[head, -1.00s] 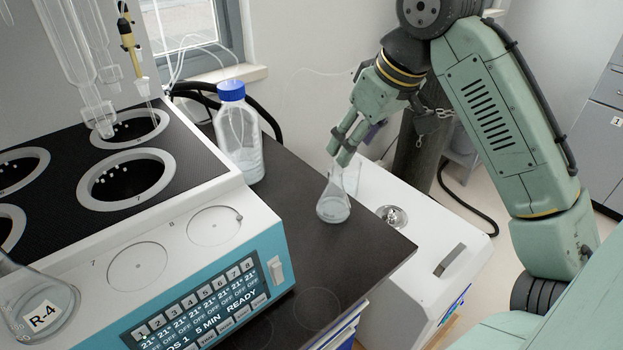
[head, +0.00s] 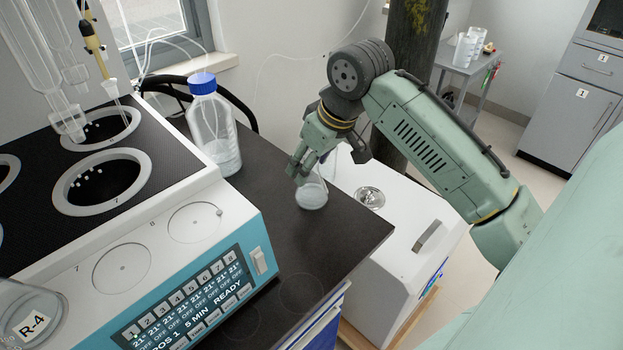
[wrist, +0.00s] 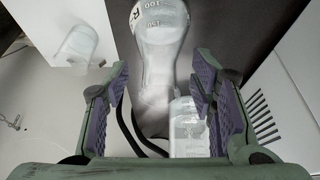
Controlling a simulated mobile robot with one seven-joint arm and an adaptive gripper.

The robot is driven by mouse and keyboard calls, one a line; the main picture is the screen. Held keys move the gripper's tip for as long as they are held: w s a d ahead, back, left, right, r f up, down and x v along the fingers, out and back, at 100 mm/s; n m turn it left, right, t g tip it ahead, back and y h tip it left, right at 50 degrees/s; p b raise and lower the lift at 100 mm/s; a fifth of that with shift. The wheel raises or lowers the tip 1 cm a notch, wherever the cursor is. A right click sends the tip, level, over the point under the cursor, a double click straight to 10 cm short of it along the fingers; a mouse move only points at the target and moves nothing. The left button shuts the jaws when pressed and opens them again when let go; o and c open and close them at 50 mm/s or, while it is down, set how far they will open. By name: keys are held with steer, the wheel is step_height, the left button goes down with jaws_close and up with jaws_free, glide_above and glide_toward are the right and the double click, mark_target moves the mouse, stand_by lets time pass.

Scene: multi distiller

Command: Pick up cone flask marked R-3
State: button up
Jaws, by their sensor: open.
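A clear cone flask (head: 313,197) stands on the dark bench top near its right edge. In the wrist view, the flask (wrist: 160,45) shows a scale and part of a white label with an "R"; the rest of the mark is cut off. My gripper (head: 310,168) is at the flask's upper part in the head view and hides some of it. In the wrist view my gripper (wrist: 163,85) has its two purple-padded fingers wide apart, with the flask's narrow part between them. A gap shows on each side. Another flask (head: 25,315), labelled R-4, is at the lower left.
A blue-capped bottle (head: 215,130) stands behind and left of the flask. The heating unit (head: 190,265) with its display fills the left. A white box-like unit (head: 400,225) stands just right of the bench edge.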

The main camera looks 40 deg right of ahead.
steer(key=shift+c, duration=0.5)
jaws_close()
stand_by(0.4)
